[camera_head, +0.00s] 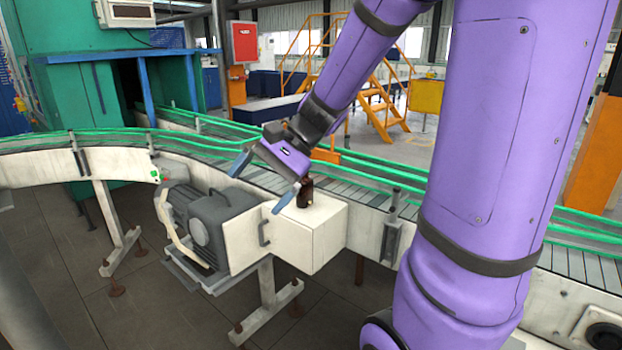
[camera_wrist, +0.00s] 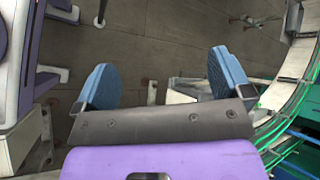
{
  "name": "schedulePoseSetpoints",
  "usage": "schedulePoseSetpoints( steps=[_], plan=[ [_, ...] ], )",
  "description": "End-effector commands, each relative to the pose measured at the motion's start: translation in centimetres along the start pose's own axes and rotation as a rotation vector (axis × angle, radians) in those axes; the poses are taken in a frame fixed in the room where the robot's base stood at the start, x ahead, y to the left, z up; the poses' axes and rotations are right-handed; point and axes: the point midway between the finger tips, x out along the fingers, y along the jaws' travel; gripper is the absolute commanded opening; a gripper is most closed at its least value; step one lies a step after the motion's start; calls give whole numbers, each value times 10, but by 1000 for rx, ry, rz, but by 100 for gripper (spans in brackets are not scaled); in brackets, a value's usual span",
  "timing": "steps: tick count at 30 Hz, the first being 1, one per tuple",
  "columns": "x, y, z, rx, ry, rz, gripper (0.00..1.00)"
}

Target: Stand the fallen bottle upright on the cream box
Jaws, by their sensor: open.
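A small dark brown bottle (camera_head: 305,192) appears to stand upright on top of the cream box (camera_head: 322,243), near its back edge, in the head view. My gripper (camera_head: 258,190) is just left of the bottle, with its blue fingers spread apart and pointing down to the left. The right finger is close to the bottle; I cannot tell whether they touch. In the wrist view my gripper (camera_wrist: 162,82) has nothing between its fingers, and I cannot make out the bottle there.
A conveyor with green rails (camera_head: 380,168) runs behind the box. A grey motor (camera_head: 205,228) sits just left of the box. Dark floor (camera_head: 130,310) is open below and in front. Orange stairs (camera_head: 380,100) stand farther back.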

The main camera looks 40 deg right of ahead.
Motion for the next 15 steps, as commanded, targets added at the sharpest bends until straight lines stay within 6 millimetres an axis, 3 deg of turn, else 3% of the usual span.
schedulePoseSetpoints(
  steps=[1, 6, 15],
  plan=[
    [-1, 4, 17, -81, 31, 52, 97],
    [-9, 25, 54, -338, 148, 226, 97],
    [-38, 57, 97, -791, 402, 475, 97]
  ],
)
